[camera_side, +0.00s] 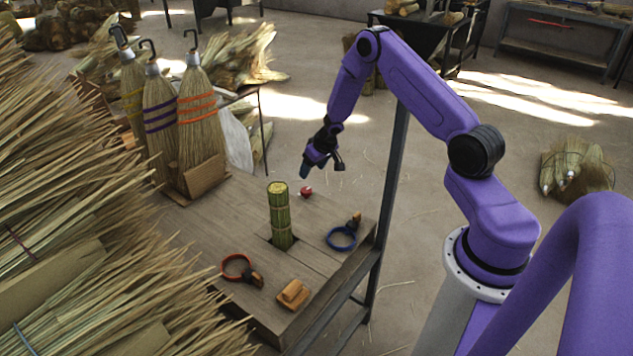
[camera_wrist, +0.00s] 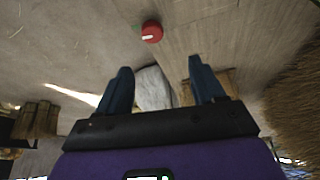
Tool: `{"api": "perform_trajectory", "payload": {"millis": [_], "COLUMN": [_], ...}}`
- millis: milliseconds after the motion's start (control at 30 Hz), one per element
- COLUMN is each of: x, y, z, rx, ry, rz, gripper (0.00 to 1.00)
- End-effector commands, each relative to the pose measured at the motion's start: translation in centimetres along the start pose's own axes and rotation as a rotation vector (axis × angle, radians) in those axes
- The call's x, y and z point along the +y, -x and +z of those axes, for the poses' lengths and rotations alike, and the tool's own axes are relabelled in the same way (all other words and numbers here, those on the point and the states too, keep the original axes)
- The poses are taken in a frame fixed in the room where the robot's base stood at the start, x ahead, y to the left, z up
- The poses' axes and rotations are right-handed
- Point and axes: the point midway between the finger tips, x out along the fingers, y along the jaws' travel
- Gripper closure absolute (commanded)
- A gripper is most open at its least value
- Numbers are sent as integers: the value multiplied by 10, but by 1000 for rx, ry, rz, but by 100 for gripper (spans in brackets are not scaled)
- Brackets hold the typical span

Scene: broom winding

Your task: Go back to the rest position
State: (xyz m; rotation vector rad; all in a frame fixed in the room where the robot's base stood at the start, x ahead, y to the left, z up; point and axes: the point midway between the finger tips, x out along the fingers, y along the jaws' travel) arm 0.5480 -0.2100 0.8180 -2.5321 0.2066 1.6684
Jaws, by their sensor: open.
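My gripper (camera_side: 306,171) is in the air above the far part of the wooden table (camera_side: 222,219). In the wrist view my gripper (camera_wrist: 157,80) has its two dark fingers spread wide apart with nothing between them. A bundle of green stalks (camera_side: 281,215) stands upright in the table, to the left of and below my gripper. A small red round object (camera_side: 305,192) lies on the table just below my gripper. The red object also shows in the wrist view (camera_wrist: 151,32), beyond the fingers and apart from them.
Finished brooms (camera_side: 200,115) stand at the table's back left. Straw piles (camera_side: 70,200) fill the left side. The air around my gripper is clear.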

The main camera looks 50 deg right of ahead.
Motion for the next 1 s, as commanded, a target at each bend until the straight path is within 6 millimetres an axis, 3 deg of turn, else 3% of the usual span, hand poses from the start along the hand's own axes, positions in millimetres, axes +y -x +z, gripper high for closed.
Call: {"api": "perform_trajectory", "payload": {"millis": [233, 367, 467, 600, 733, 867, 1000], "x": [-108, -174, -221, -278, -312, -320, -300], "y": [60, 103, 140, 198, 254, 306, 352], "z": [-28, -22, -5, 38, 94, 159, 224], "rx": [85, 93, 77, 15, -79, -195, -309], "ry": [166, 266, 353, 488, 629, 785, 955], "rz": [-186, -313, -410, -537, -621, -651, -605], "gripper": [32, 32, 32, 32, 32, 32, 32]}}
